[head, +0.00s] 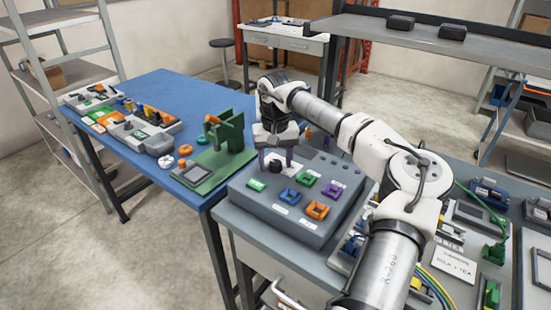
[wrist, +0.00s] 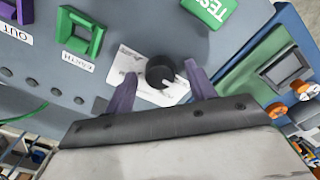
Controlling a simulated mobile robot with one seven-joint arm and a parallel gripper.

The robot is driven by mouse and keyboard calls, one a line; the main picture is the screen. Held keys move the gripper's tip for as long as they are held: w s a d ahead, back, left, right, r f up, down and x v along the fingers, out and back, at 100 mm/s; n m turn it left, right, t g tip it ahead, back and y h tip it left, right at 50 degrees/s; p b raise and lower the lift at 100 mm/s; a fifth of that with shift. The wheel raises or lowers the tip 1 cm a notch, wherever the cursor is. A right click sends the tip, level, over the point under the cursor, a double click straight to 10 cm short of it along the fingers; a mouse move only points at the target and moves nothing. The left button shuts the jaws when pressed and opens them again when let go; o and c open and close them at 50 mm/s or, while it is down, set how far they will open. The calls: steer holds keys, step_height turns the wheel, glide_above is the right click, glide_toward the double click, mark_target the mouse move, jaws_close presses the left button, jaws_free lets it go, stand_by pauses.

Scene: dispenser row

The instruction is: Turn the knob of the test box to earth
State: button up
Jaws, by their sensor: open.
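The grey test box (head: 240,207) stands on the grey bench, with coloured square sockets and labels on top. Its black round knob (wrist: 160,72) sits on a pale printed plate (wrist: 125,67); a light mark shows on the knob's lower right in the wrist view. The plate's print is too blurred to read. My gripper (wrist: 160,75) is open, one purple finger on each side of the knob, with gaps visible. The knob also shows below my gripper in the head view (head: 275,167). An EARTH label (wrist: 77,62) lies beside a green socket (wrist: 82,34).
A green TEST label (wrist: 210,10) is on the box top. A green fixture (head: 226,135) stands on the blue table (head: 150,85) to the left. More devices and wires crowd the bench at the right. My arm covers part of the box's right side.

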steer(key=c, duration=1)
steer(key=shift+o, duration=0.2)
steer(key=shift+m, duration=0.4)
steer(key=m, duration=0.4)
steer(key=shift+b, duration=0.4)
steer(key=m, duration=0.4)
steer(key=m+b, duration=0.1)
steer(key=m, duration=0.4)
steer(key=shift+m+b, duration=0.3)
steer(key=shift+m, duration=1.6)
